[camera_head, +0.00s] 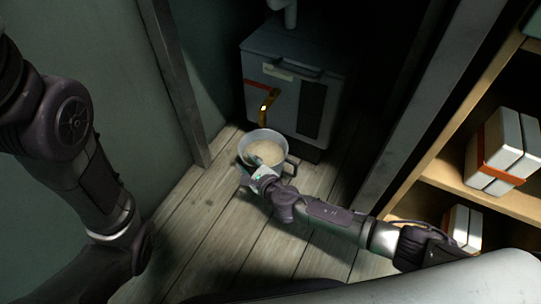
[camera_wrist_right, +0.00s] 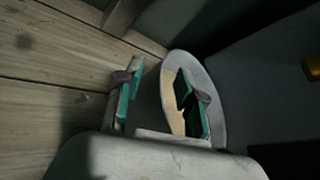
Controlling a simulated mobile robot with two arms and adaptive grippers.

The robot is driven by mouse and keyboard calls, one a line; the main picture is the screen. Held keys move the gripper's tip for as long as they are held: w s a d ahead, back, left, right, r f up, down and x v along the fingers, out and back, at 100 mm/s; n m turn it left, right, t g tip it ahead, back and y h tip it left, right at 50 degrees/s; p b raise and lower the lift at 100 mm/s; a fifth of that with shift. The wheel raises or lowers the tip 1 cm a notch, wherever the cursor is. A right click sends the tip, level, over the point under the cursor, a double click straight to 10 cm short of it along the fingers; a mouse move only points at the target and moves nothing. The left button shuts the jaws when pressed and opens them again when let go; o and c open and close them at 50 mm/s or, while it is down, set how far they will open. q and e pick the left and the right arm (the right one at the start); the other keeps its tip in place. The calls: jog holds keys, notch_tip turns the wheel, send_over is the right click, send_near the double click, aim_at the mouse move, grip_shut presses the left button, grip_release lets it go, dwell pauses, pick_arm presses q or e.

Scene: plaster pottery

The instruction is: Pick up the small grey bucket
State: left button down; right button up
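The small grey bucket (camera_head: 280,137) stands on the floor in front of a stove. It is round, with a pale beige content inside. My right gripper (camera_head: 254,168) is at the bucket's near side. In the right wrist view, the bucket (camera_wrist_right: 211,80) shows its rim and beige inside. There my right gripper (camera_wrist_right: 159,74) has its two green-padded fingers apart. One finger is outside the bucket and the other is over or inside its opening, with the wall between them. I see no clear contact of both pads. My left arm shows at the left, but its gripper is out of view.
The grey stove (camera_head: 285,75) with an orange-brown handle (camera_head: 266,106) stands close behind the bucket. A wooden shelf (camera_head: 470,185) with strapped white boxes (camera_head: 503,150) is at the right. Dark posts flank the space. The plank floor (camera_head: 215,215) in front is clear.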

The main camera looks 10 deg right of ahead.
jog(key=shift+w+a, duration=0.1)
jog(key=shift+w, duration=0.1)
jog(key=shift+s, duration=0.1)
grip_shut()
jog(key=shift+r, duration=0.1)
dwell(0.4)
